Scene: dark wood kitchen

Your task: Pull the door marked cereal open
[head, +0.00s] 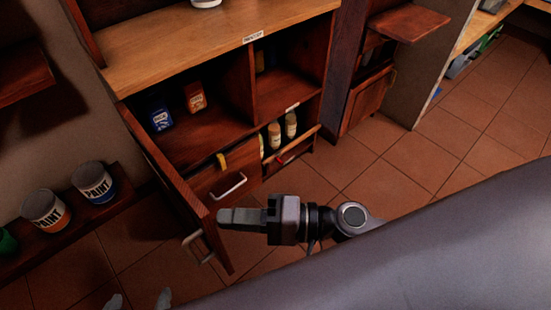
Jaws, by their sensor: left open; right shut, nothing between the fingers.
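A wooden cabinet door (170,160) stands swung out from the left side of the pantry cabinet, seen nearly edge-on. Its pale handle (197,248) is on the outer face, near the free end. I cannot read a cereal mark on it. My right gripper (220,215) is shut and empty, its fingers pointing left at the inner side of the door's free end. I cannot tell whether they touch it. My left gripper (139,301) shows only two fingertips at the bottom edge, apart and empty, left of the door handle.
The cabinet's open shelf holds a blue jar (160,113) and a red jar (195,96). A drawer with a white handle (229,187) is below, with bottles (274,136) to its right. Paint cans (93,183) stand on a low shelf at left. Tiled floor (430,160) is free at right.

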